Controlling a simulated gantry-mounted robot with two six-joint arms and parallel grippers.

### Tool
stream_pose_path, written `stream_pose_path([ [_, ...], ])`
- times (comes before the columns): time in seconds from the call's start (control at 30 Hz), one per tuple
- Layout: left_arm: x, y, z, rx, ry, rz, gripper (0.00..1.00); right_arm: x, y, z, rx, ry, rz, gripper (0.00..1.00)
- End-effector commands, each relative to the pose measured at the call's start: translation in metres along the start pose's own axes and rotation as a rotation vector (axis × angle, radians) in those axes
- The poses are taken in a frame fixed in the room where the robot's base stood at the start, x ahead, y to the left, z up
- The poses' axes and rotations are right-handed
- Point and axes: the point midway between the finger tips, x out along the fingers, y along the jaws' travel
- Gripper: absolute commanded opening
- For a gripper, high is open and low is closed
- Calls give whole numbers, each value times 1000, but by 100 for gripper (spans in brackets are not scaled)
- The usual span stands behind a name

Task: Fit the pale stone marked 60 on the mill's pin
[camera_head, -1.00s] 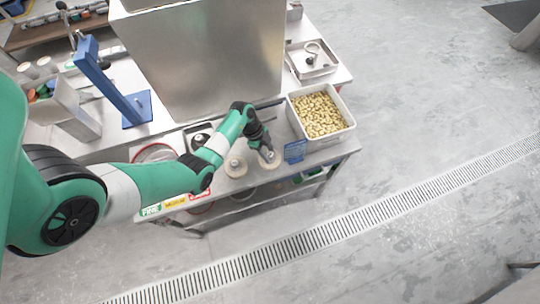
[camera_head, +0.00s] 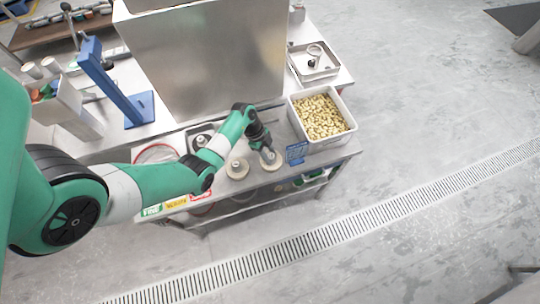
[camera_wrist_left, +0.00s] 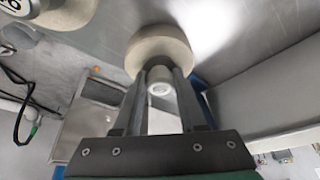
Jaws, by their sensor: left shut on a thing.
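My left gripper (camera_head: 267,151) is shut on the hub of a pale round stone (camera_head: 272,162) at the right part of the bench front. In the left wrist view the stone (camera_wrist_left: 158,48) is a thick disc, with its light hub (camera_wrist_left: 159,82) between the two fingers. No number shows on it. A second pale stone (camera_head: 237,169) with a metal knob lies just left of it; its edge shows at the top left of the wrist view (camera_wrist_left: 68,10) beside a cut-off black number tag. I cannot make out the mill's pin with certainty. My right gripper is not in view.
A dark square fixture (camera_head: 201,139) lies behind my forearm. A tall metal panel (camera_head: 208,60) and a blue stand (camera_head: 112,85) rise behind.

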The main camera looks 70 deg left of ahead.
Motion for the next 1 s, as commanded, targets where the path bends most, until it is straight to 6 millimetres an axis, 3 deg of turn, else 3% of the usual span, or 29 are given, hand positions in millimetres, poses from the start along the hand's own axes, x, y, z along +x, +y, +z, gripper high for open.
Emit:
stream_pose_path([
  [0.2,-32,-1,-13,3,2,-3,0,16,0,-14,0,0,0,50],
  [0.37,-65,27,-25,2,2,-2,0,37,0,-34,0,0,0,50],
  [0.5,-94,63,-34,0,1,1,0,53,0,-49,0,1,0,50],
  [0.73,-114,118,-38,-1,1,1,0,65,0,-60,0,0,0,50],
  [1.0,-121,139,-39,0,1,0,0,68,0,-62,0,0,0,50],
])
